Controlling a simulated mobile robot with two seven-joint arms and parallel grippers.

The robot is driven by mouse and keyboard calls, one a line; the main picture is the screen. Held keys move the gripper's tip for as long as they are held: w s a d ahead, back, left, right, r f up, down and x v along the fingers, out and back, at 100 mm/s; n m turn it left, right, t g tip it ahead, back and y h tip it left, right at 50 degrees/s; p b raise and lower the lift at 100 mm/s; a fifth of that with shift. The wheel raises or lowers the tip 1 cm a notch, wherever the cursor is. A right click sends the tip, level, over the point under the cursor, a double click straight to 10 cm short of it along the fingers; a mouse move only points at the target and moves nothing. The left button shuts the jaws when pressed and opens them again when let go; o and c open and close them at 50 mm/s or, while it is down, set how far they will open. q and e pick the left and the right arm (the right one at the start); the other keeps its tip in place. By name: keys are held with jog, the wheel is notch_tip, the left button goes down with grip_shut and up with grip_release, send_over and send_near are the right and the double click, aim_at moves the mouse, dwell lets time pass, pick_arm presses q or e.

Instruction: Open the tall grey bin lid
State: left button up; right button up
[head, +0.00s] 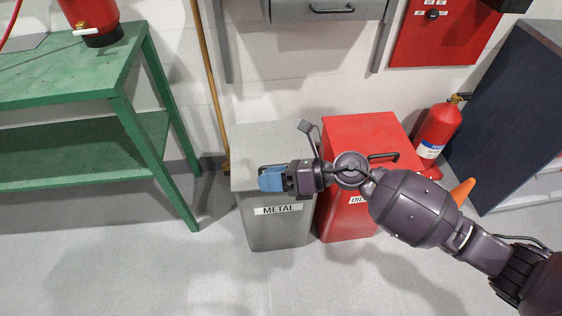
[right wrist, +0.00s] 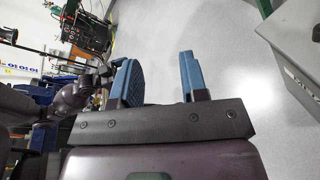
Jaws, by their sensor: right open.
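The tall grey bin (head: 277,232), labelled METAL, stands on the floor in the middle of the head view. Its grey lid (head: 262,140) lies flat and closed on top. My right gripper (head: 271,179) reaches in from the right, its blue fingertips over the lid's front edge in the picture; I cannot tell whether they touch. In the right wrist view the gripper (right wrist: 160,76) is open and empty, and the grey bin (right wrist: 283,48) shows at the upper right, apart from the fingers. My left gripper is not in view.
A red bin (head: 352,130) stands right beside the grey one, partly behind my right arm. A fire extinguisher (head: 437,130) stands further right. A green table (head: 75,87) is at the left, and a wooden pole (head: 208,80) leans near the grey bin. The front floor is clear.

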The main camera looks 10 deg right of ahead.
jog(key=w+d+f+n+h+b, duration=0.25)
jog(key=w+d+n+h, duration=0.2)
jog(key=w, duration=0.25)
jog(key=w+d+f+n+h+b, duration=0.1)
jog(key=w+d+f+n+h, duration=0.3)
jog(key=w+n+h, duration=0.25)
jog(key=shift+m+g, duration=0.3)
jog(key=b+x, duration=0.1)
jog(key=x, duration=0.3)
jog(key=b+x, duration=0.1)
jog(key=x, duration=0.3)
jog(key=shift+a+f+b, duration=0.15)
jog(key=shift+a+b, duration=0.15)
jog(key=shift+b, duration=0.1)
jog(key=shift+w+a+f, duration=0.25)
jog(key=shift+a+f, duration=0.05)
jog(key=shift+f, duration=0.25)
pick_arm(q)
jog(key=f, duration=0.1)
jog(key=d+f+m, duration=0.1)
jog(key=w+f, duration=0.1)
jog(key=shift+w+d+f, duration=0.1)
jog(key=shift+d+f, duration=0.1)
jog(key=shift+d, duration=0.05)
pick_arm(e)
jog(key=shift+a, duration=0.1)
